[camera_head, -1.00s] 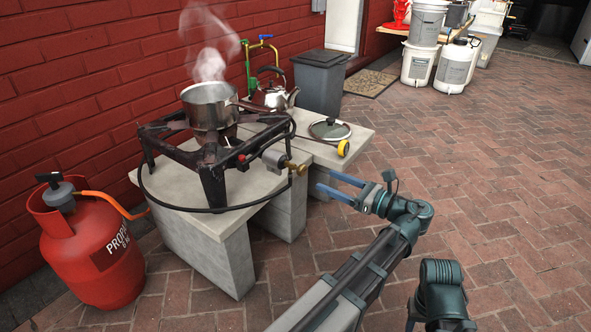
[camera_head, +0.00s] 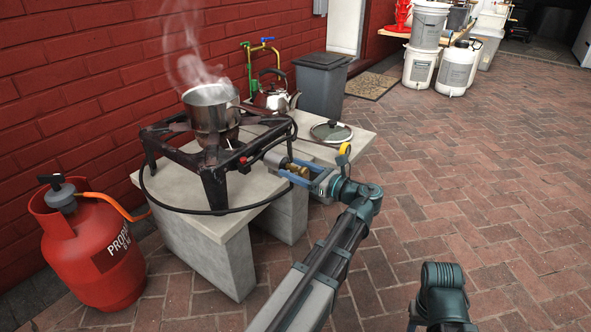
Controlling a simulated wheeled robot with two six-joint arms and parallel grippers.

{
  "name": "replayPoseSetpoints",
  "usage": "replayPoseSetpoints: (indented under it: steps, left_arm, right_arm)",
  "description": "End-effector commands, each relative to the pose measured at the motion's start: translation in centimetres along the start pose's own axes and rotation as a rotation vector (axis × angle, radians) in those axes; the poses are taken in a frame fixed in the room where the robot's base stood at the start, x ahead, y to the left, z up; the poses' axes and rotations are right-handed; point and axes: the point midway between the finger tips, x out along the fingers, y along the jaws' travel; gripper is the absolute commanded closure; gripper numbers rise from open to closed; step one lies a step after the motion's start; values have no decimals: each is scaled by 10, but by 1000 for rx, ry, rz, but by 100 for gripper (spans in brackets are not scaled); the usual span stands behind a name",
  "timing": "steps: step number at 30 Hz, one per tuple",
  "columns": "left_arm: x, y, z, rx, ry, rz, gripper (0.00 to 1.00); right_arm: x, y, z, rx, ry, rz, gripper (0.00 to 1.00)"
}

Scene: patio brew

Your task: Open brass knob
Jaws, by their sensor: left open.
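The brass knob (camera_head: 299,169) sits at the front right end of the burner's grey valve body, beside the black burner frame (camera_head: 213,185). My left gripper (camera_head: 296,172) is at the knob, its blue fingers open on either side of it. Whether a finger touches the knob cannot be told. The fingers partly hide the knob and the valve. Of my right arm (camera_head: 443,290), only dark links show at the bottom right; its gripper is out of view.
A steaming pot (camera_head: 211,106) stands on the burner. A kettle (camera_head: 274,97) and a lid (camera_head: 331,131) sit on the pale slabs (camera_head: 228,222) behind. A red propane cylinder (camera_head: 95,250) stands at left, with an orange hose.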

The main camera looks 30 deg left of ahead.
Motion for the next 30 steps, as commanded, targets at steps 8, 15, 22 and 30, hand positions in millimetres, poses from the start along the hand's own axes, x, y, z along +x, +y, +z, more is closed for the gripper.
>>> replayPoseSetpoints:
  steps: [8, 15, 22, 30]
  left_arm:
    - [0, 0, 0, 0, 0, 0, 56]
    - [0, 0, 0, 0, 0, 0, 99]
    - [0, 0, 0, -7, 0, 0, 100]
    - [0, 0, 0, -110, 0, 0, 100]
  right_arm:
    - [0, 0, 0, 0, 0, 0, 50]
    - [0, 0, 0, 0, 0, 0, 50]
    - [0, 0, 0, 0, 0, 0, 50]
    - [0, 0, 0, 0, 0, 0, 50]
